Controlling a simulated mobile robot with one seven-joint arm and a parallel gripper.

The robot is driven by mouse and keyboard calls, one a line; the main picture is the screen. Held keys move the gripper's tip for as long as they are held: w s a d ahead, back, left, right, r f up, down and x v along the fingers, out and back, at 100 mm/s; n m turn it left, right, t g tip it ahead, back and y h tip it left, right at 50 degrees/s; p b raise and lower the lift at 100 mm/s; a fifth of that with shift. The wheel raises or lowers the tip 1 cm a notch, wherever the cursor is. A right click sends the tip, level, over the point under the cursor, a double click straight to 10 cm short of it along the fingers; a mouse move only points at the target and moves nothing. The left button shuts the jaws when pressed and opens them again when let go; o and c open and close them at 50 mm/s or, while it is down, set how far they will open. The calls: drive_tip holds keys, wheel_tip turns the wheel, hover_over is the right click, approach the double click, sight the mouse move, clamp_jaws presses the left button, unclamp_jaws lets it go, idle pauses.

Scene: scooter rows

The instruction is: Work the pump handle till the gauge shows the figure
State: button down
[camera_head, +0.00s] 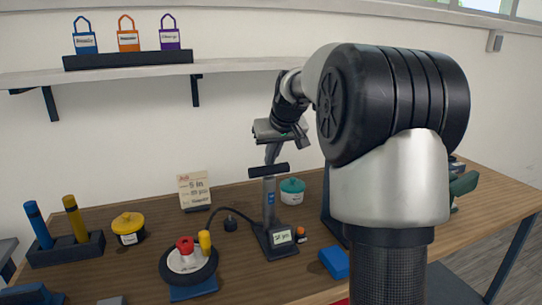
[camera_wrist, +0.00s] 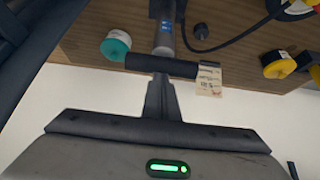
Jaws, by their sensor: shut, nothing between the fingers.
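The pump (camera_head: 270,210) stands upright on the wooden bench, with a black crossbar handle (camera_head: 269,170) at its top. Its gauge (camera_head: 282,237) is a small lit screen at the base; its figure is too small to read surely. A hose runs from the pump to a wheel (camera_head: 188,262) lying flat. A card (camera_head: 194,188) with writing, seemingly "5 in" on one line, stands behind. My gripper (camera_head: 272,158) is shut and empty, pointing down just above the handle. In the wrist view the handle (camera_wrist: 161,66) lies across just beyond the fingertips (camera_wrist: 161,80); whether they touch it I cannot tell.
A teal-lidded jar (camera_head: 292,191) stands right behind the pump, and a small orange-topped item (camera_head: 301,235) beside its base. A blue block (camera_head: 334,262) lies front right. A yellow-lidded jar (camera_head: 128,228) and a holder with two cylinders (camera_head: 66,249) are left. A shelf (camera_head: 228,69) hangs above.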

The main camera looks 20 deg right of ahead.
drive_tip(key=r+p, duration=0.2)
drive_tip(key=r, duration=0.1)
drive_tip(key=r+p, duration=0.2)
drive_tip(key=shift+w+a, duration=0.1)
drive_tip(key=shift+w, duration=0.2)
drive_tip(key=v, duration=0.9)
drive_tip(key=shift+s+b, duration=0.2)
drive_tip(key=shift+b, duration=0.1)
drive_tip(key=shift+f, duration=0.15)
idle(0.5)
